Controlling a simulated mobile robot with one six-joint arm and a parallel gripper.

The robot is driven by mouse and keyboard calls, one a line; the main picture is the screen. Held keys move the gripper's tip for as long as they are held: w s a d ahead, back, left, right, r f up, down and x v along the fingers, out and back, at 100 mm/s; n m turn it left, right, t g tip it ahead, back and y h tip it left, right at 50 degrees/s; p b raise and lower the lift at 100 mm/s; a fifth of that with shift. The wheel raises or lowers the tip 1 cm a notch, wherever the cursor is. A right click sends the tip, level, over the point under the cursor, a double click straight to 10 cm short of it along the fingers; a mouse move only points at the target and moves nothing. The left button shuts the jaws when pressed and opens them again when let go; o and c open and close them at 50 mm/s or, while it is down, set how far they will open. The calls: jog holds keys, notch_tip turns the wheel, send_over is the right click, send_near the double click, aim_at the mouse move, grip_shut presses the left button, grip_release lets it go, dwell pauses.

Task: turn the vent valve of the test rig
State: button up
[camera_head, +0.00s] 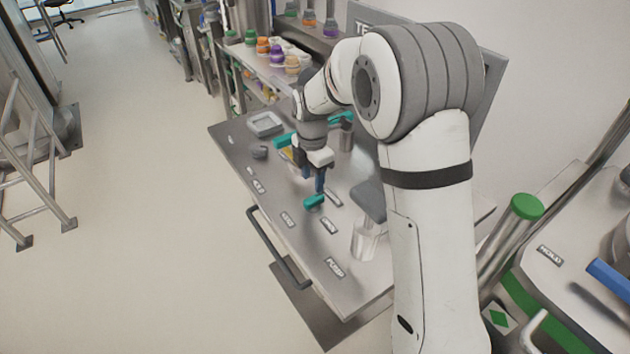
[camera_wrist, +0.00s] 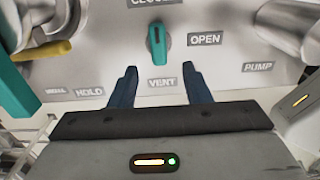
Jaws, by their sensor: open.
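The vent valve (camera_wrist: 158,46) is a small teal lever handle on a grey round base, above the VENT label (camera_wrist: 162,83) in the wrist view. Its handle lies along the picture's vertical, its pointed end towards the VENT label. A CLOSED label, partly cut off, lies above it and an OPEN label (camera_wrist: 205,39) to its right. In the head view the teal handle (camera_head: 314,201) is just below my gripper. My gripper (camera_wrist: 157,72) is open and empty, its two blue fingers apart on either side of the VENT label, short of the handle. No contact shows.
The steel rig panel (camera_head: 290,238) also bears a PUMP label (camera_wrist: 258,68), a HOLD label (camera_wrist: 89,92), a larger teal handle (camera_wrist: 18,88) and a yellow lever (camera_wrist: 42,51). Metal cylinders stand at both upper sides. A shelf of coloured bottles (camera_head: 270,50) stands behind.

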aim_at(312, 198)
jog(key=shift+w+f, duration=0.2)
jog(key=shift+f, duration=0.05)
notch_tip(312, 198, down, 7)
jog(key=shift+p, duration=0.5)
jog(key=shift+s, duration=0.1)
grip_shut()
